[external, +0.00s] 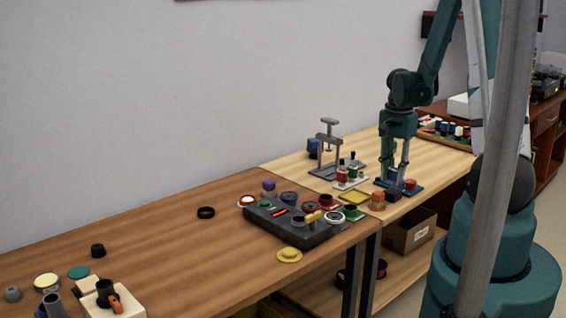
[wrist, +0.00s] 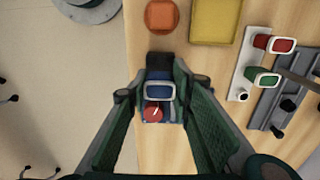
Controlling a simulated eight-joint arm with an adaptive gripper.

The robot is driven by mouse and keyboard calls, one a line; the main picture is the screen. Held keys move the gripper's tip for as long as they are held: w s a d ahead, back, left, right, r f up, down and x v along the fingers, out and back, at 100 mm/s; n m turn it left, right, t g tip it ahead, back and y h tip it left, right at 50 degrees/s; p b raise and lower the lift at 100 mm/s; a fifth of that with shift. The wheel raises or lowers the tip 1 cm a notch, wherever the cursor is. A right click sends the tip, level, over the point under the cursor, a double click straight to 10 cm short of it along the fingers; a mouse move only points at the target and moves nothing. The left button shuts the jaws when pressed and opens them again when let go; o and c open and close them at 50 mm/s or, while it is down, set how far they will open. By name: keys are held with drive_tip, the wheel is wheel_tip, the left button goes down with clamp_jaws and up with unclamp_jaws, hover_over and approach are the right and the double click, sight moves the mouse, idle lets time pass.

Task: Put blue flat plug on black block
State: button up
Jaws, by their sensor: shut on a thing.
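In the wrist view, a blue flat plug (wrist: 160,92) with a pale grey rim sits between the fingertips of my gripper (wrist: 160,88). My gripper is shut on it. The black block (wrist: 159,61) shows just beyond the plug, and the plug hides part of it. I cannot tell the height of the plug over the block. A red round piece (wrist: 152,113) is on the near side of the plug. In the external view, my gripper (external: 399,180) points down just above the black block (external: 393,196), and the red piece (external: 411,184) is at its right. The plug is hard to make out there.
An orange piece (wrist: 161,15) and a yellow tray (wrist: 216,20) lie beyond the block. A white rack with a red plug (wrist: 282,45) and a green plug (wrist: 263,80) stands right. A grey press stand (external: 328,150) is behind. The table's edge is close by.

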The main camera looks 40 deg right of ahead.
sight(394, 168)
drive_tip(key=shift+f, duration=1.1)
drive_tip(key=shift+f+b, duration=0.2)
drive_tip(key=shift+b, duration=0.1)
drive_tip(key=o, duration=0.8)
drive_tip(key=shift+c, duration=0.2)
drive_tip(key=shift+r, duration=0.25)
drive_tip(key=shift+w+r+p, duration=0.1)
drive_tip(key=shift+r+p, duration=0.95)
drive_tip(key=shift+r, duration=4.95)
